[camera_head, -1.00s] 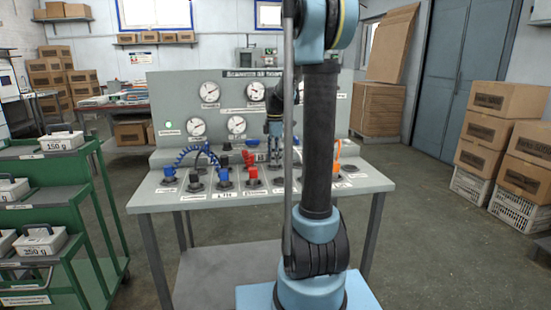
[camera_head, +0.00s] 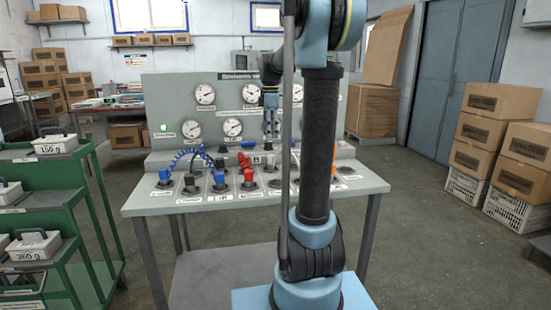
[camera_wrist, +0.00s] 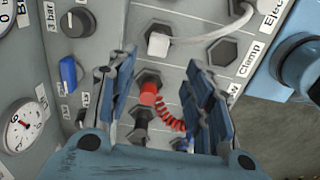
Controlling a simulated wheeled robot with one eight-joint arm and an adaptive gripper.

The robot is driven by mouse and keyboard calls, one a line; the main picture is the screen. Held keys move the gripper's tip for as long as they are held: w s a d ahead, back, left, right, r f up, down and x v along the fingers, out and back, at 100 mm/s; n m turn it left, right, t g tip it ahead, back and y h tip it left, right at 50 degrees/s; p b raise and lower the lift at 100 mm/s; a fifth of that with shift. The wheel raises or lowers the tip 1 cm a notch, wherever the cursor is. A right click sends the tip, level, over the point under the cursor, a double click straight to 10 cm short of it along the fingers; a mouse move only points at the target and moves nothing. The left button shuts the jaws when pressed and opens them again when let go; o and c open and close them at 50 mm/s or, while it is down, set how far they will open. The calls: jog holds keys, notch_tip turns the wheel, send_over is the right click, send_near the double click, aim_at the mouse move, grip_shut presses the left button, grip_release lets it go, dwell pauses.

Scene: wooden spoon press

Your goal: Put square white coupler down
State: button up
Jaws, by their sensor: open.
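The square white coupler (camera_wrist: 158,44) shows in the wrist view, with a pale hose running from it to the upper right. It sits at a dark hexagonal socket on the grey panel, beyond my fingertips; I cannot tell how deeply it is seated. My gripper (camera_wrist: 163,68) is open, its two blue-grey fingers spread apart with nothing held between them. The coupler is apart from both fingers. In the head view my gripper (camera_head: 270,125) hangs above the sloping console top (camera_head: 335,187); I cannot pick out the coupler there.
A red coupler (camera_wrist: 149,93) with a coiled red hose shows between my fingers in the wrist view. A blue part (camera_wrist: 68,72) is on the left. An empty hexagonal socket (camera_wrist: 223,51) lies near the Clamp label. A green cart (camera_head: 62,210) stands left of the console.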

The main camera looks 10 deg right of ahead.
jog(key=s+f+m, duration=0.6)
jog(key=s+f, duration=0.1)
jog(key=s, duration=0.4)
jog(key=s+f+m+t, duration=0.1)
jog(key=s+f+m, duration=0.4)
jog(key=s, duration=0.7)
jog(key=s+f+m+t, duration=0.1)
jog(key=s+f+m, duration=0.5)
jog(key=s+f, duration=0.3)
jog(key=shift+s+d+f+m, duration=0.2)
jog(key=shift+s+f+m, duration=0.1)
jog(key=shift+s, duration=0.95)
jog(key=shift+d, duration=0.1)
